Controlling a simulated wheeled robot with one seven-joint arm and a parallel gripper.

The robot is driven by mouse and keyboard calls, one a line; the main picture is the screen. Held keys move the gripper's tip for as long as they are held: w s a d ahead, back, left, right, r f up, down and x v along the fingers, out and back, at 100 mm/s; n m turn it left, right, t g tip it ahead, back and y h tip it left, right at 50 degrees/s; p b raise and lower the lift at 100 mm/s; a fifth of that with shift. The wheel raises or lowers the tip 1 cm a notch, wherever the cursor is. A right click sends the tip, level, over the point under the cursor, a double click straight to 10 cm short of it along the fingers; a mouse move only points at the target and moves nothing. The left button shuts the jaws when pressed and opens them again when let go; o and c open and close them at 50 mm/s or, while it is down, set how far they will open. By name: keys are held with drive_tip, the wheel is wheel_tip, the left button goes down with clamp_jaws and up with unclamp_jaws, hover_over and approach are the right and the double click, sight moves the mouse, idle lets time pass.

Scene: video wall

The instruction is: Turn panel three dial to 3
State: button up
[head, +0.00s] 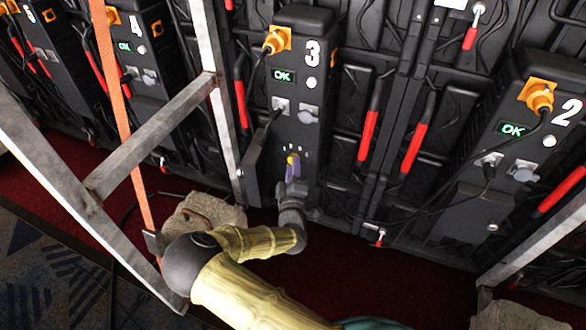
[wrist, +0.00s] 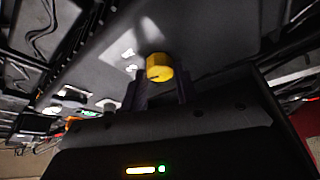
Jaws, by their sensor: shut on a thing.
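Panel three (head: 317,110), a dark unit marked 3 with a lit green OK display (head: 284,76), stands upright in the middle of the head view. Its small yellow dial (head: 291,157) is low on the front. My gripper (head: 293,168) reaches it from below and is shut on the dial. In the wrist view the yellow dial (wrist: 159,67) shows between the two dark fingertips (wrist: 158,88), with a dark mark on its face. White markings (wrist: 129,54) lie beside it, too blurred to read. Which number the dial points to cannot be told.
Panel two (head: 505,150) stands to the right and panel four (head: 150,60) to the left. Metal braces (head: 150,140) and an orange strap (head: 115,90) cross the left side. A stone-like block (head: 195,212) lies beside my arm. Cables and red handles (head: 415,135) hang around the panels.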

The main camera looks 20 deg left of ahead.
drive_tip(key=shift+w+m, duration=0.1)
drive_tip(key=shift+m, duration=0.5)
drive_tip(key=shift+d+t+h, duration=0.1)
drive_tip(key=shift+t+h, duration=0.2)
drive_tip(key=o, duration=1)
drive_tip(key=p+v, duration=0.5)
drive_tip(key=v, duration=1.2)
drive_tip(key=shift+d, duration=0.15)
drive_tip(key=shift+p, duration=0.3)
